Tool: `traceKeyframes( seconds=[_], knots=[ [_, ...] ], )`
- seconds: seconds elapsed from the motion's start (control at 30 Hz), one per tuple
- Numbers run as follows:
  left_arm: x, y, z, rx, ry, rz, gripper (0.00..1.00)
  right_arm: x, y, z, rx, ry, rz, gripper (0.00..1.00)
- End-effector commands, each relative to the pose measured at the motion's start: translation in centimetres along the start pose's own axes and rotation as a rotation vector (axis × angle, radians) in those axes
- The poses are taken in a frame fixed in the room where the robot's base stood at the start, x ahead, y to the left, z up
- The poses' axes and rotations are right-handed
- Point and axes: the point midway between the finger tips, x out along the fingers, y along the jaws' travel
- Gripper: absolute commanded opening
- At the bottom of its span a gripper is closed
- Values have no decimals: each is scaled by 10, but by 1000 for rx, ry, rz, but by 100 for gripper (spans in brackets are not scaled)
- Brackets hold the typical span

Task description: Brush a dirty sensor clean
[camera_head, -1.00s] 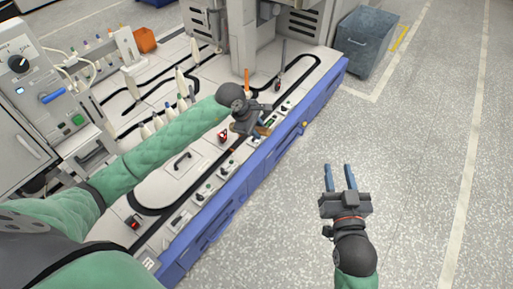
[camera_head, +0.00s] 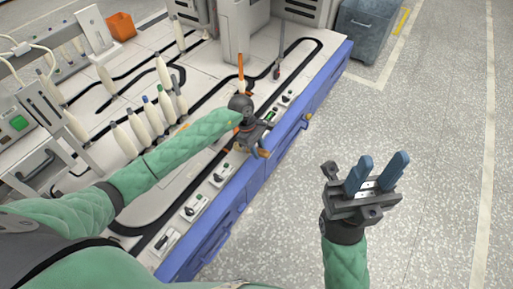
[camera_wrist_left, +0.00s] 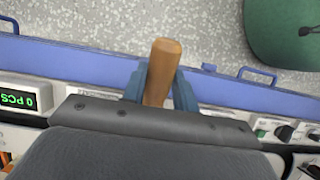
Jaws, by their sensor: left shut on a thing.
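My left gripper (camera_head: 256,141) is over the front edge of the machine's pale deck, partly hidden by its own wrist. It is shut on a wooden-handled tool, probably the brush; the brown handle (camera_wrist_left: 162,72) sticks out between its blue fingers in the left wrist view. The tool's working end is hidden. My right gripper (camera_head: 380,172) is open and empty over the floor, right of the machine. Small units with knobs and lights (camera_head: 196,207) line the deck's front edge. I cannot tell which part is the dirty sensor.
Several pale bobbins (camera_head: 165,75) stand on the deck left of my left arm. An orange upright piece (camera_head: 241,68) is just behind the left gripper. A grey bin (camera_head: 366,32) stands behind; floor at right is clear.

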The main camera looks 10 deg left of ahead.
Motion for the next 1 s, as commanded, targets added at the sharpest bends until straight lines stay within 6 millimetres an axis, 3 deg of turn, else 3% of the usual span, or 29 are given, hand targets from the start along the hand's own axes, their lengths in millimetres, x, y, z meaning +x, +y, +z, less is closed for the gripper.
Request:
traceKeyframes(
  seconds=[0.27, 0.8, 1.0],
  knots=[
    [1, 0, -9, 1, -1, -7, 6, -1, -1, -6, 1, 30, -2, 36],
    [-16, -1, -51, 1, -1, -7, 6, 0, 0, -5, -2, 28, -3, 36],
    [-17, -1, -56, 2, -1, -7, 6, 0, 0, -6, -2, 29, -5, 36]
  ],
)
